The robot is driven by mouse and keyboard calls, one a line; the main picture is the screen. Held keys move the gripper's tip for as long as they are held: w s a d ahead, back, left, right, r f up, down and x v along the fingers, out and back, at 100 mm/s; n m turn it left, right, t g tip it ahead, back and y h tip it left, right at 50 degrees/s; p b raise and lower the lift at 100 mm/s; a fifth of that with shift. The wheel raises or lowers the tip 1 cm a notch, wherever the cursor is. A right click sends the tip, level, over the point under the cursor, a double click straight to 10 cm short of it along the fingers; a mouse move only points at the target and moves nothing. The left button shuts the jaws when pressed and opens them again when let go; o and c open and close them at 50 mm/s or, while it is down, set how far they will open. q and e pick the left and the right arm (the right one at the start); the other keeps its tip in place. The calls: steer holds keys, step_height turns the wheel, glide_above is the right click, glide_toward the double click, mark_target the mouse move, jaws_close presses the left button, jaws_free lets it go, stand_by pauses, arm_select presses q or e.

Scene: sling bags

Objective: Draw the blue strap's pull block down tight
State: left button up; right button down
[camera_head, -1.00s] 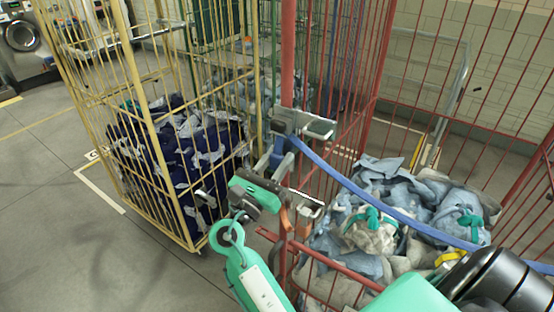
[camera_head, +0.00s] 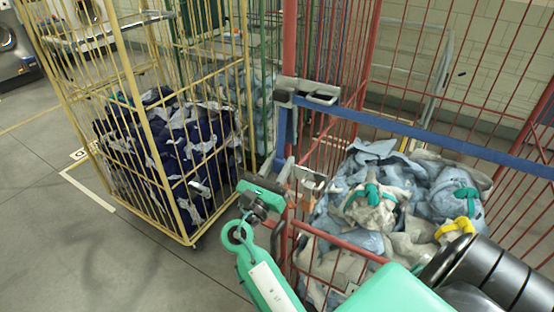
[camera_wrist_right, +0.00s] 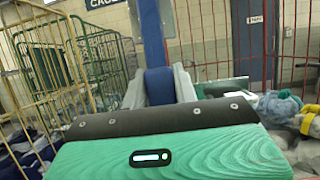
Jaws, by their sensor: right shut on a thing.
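The blue strap (camera_head: 430,136) runs nearly straight across the front of the red cage cart, from a grey buckle (camera_head: 308,91) on its left post to the right picture edge. Its blue tail (camera_head: 281,130) hangs from the buckle down to my right gripper (camera_head: 282,174). In the right wrist view the strap (camera_wrist_right: 150,30) rises from a wider blue block (camera_wrist_right: 160,86), which sits between the grey fingers of my right gripper (camera_wrist_right: 160,78). The gripper is shut on this block, below the buckle. In the head view the fingers mostly hide the block. My left gripper is not in view.
The red cage cart (camera_head: 352,257) holds blue and grey bundles (camera_head: 385,195) with teal and yellow ties. A yellow cage cart (camera_head: 165,190) with dark blue and white laundry stands close on the left. Bare floor (camera_head: 60,240) lies at the lower left.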

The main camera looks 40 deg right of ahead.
steer(key=shift+f, duration=0.9)
steer(key=c, duration=1.1)
jaws_free()
steer(key=shift+f, duration=0.1)
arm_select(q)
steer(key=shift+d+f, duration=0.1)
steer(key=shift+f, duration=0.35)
